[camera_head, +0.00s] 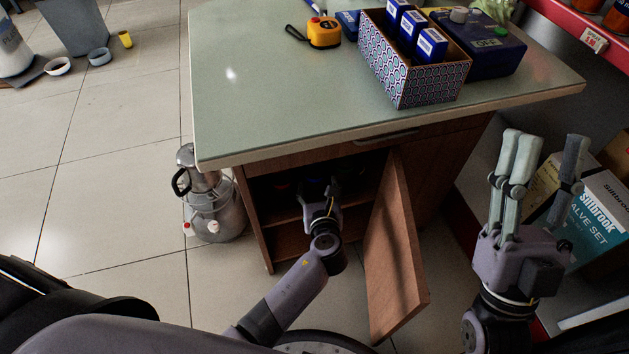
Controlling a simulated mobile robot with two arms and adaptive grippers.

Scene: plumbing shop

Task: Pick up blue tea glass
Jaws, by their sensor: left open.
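My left gripper (319,190) reaches into the dark upper compartment of the open cabinet (255,222) under the counter. It is open, and its fingertips are hard to make out in the shadow. A small dark bluish shape shows faintly in there, close to the fingers; I cannot tell whether it is the blue tea glass or whether the fingers touch it. My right gripper (546,155) points up, open and empty, to the right of the cabinet.
The cabinet door (393,255) stands open just right of my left arm. The counter top (270,90) holds a yellow tape measure (324,32) and a patterned box (428,86). A metal urn (214,208) stands left of the cabinet. Valve set boxes (597,215) are beside my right gripper.

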